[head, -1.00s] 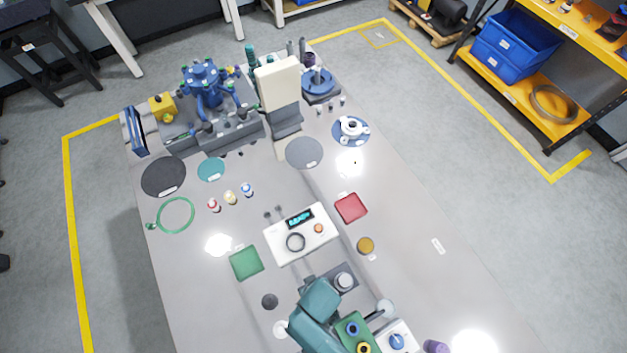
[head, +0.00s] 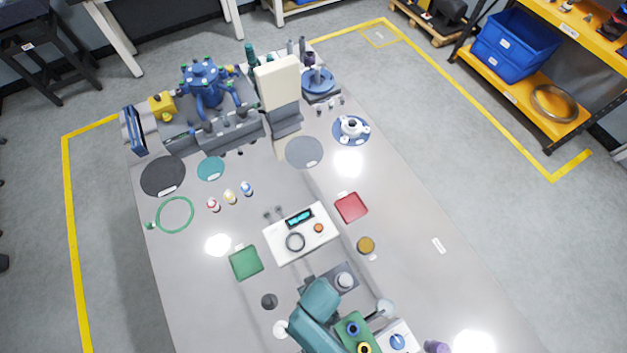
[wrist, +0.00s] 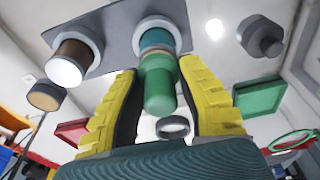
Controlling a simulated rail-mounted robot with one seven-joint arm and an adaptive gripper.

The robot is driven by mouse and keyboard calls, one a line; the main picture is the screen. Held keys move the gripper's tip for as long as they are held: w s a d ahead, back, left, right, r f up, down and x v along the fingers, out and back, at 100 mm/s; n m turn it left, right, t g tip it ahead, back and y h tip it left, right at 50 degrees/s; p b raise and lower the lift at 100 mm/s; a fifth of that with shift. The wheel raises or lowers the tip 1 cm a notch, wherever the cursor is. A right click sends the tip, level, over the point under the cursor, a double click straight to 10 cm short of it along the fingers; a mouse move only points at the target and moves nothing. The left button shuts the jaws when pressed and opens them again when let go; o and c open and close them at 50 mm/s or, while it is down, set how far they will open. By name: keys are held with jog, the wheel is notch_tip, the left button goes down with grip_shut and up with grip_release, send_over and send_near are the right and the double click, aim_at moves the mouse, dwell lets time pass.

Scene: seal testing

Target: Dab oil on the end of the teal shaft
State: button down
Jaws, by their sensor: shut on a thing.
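In the wrist view, my gripper (wrist: 163,105) has its yellow fingers shut on a green cylindrical dauber (wrist: 160,95). A narrow tan band shows at the dauber's far end. That end is lined up with the end of the teal shaft (wrist: 157,40), which sits in a pale collar on a grey block (wrist: 120,28). The two look very close or touching; I cannot tell which. In the head view my teal arm hides the gripper, the dauber and the teal shaft. Part of the grey block (head: 325,277) shows beside the arm.
A brown shaft (wrist: 70,63) with a bright end stands in the same block. A dark grey knob-like piece (wrist: 262,36) is close by. A white instrument (head: 302,236), a red pad (head: 351,207) and a green pad (head: 246,263) lie beyond. The table's right side is mostly clear.

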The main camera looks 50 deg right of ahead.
jog(key=shift+s+d+p, duration=0.1)
jog(key=shift+d+p, duration=0.2)
jog(key=shift+p, duration=0.1)
jog(key=shift+a, duration=0.15)
jog(key=shift+w+a, duration=0.2)
jog(key=shift+a, duration=0.2)
jog(key=shift+d, duration=0.1)
jog(key=shift+s+d+f+p, duration=0.15)
jog(key=shift+s+d+p, duration=0.1)
jog(key=shift+d+p, duration=0.2)
jog(key=shift+a, duration=0.2)
jog(key=shift+w+a, duration=0.2)
jog(key=shift+a, duration=0.15)
